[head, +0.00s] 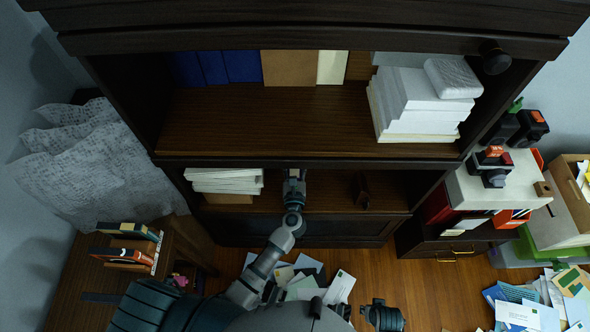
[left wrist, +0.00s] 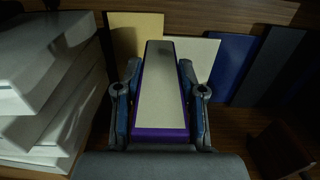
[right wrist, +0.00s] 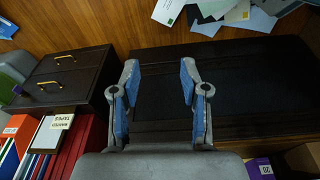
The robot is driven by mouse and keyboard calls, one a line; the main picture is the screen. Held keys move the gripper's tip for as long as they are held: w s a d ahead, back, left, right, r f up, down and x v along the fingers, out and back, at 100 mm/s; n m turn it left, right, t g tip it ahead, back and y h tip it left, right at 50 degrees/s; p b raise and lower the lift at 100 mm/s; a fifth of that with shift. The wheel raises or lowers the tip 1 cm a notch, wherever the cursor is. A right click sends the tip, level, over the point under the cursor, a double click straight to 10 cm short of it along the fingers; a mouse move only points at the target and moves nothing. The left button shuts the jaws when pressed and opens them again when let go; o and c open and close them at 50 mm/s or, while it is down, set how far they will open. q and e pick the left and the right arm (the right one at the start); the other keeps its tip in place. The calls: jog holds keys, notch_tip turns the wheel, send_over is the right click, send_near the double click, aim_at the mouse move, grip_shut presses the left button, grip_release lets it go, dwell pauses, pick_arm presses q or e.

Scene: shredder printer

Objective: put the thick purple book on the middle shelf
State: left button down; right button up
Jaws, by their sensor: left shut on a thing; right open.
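The thick purple book (left wrist: 163,90) is between the fingers of my left gripper (left wrist: 160,98), with its pale page edges facing the camera and a purple cover edge at the near end. The left gripper is shut on it. In the head view my left gripper (head: 294,180) reaches into the shelf (head: 325,195) below the one with blue books; the book is mostly hidden there. I cannot tell whether the book touches the shelf board. My right gripper (right wrist: 160,85) is open and empty; in the head view it is low at the right (head: 385,316), above the floor.
A white paper stack (head: 224,181) is left of the left gripper. A small dark object (head: 362,191) stands to its right, with bare board between. Tan, cream and blue books (left wrist: 233,65) stand behind the held book. Drawers (right wrist: 60,78) and scattered papers (head: 530,305) are at right.

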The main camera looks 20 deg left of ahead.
pick_arm(q)
notch_tip(320, 180, down, 3)
jog(key=shift+a+f+b, duration=0.1)
jog(key=shift+b, duration=0.45)
pick_arm(e)
notch_tip(320, 180, up, 4)
jog(key=shift+a+r, duration=0.1)
jog(key=shift+r, duration=0.05)
pick_arm(q)
jog(key=c, duration=0.7)
grip_release()
jog(key=shift+s+f, duration=0.1)
jog(key=shift+f, duration=0.05)
pick_arm(e)
jog(key=shift+r, duration=0.15)
